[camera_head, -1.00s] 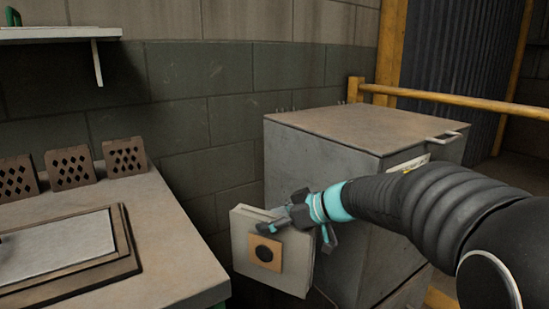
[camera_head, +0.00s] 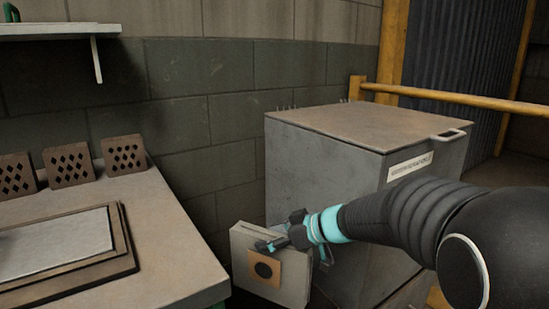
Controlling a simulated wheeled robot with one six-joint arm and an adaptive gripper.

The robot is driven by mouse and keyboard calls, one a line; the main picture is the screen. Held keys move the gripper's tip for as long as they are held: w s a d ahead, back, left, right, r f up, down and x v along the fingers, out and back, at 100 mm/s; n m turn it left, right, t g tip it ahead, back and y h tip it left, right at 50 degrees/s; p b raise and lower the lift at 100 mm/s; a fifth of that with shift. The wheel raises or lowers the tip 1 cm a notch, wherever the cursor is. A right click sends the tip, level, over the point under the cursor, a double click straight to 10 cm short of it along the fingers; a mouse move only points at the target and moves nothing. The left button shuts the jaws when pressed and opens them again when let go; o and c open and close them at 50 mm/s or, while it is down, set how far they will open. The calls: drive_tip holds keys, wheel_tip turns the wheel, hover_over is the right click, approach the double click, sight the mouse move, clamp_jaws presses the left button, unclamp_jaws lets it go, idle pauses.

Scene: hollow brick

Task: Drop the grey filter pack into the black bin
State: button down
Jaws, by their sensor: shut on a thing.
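The grey filter pack (camera_head: 248,242) is a flat, light grey block with a tan square and a dark round spot on its front face. My gripper (camera_head: 274,244), dark with teal parts, is shut on its upper right part. The pack hangs, slightly tilted, in the gap between the table and the grey metal cabinet. The black bin is not clearly visible; the floor below the pack is dark and mostly hidden.
A table (camera_head: 165,225) with a framed board (camera_head: 60,250) and several hollow bricks (camera_head: 124,156) stands at left. The grey cabinet (camera_head: 325,175) with a handled lid stands at right. A yellow rail (camera_head: 450,100) and a block wall (camera_head: 200,120) are behind.

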drive_tip(key=shift+r, duration=0.1)
drive_tip(key=shift+c, duration=0.9)
unclamp_jaws()
drive_tip(key=shift+o, duration=0.5)
drive_tip(key=v, duration=1.2)
drive_tip(key=shift+s+d, duration=0.1)
drive_tip(key=shift+d, duration=0.05)
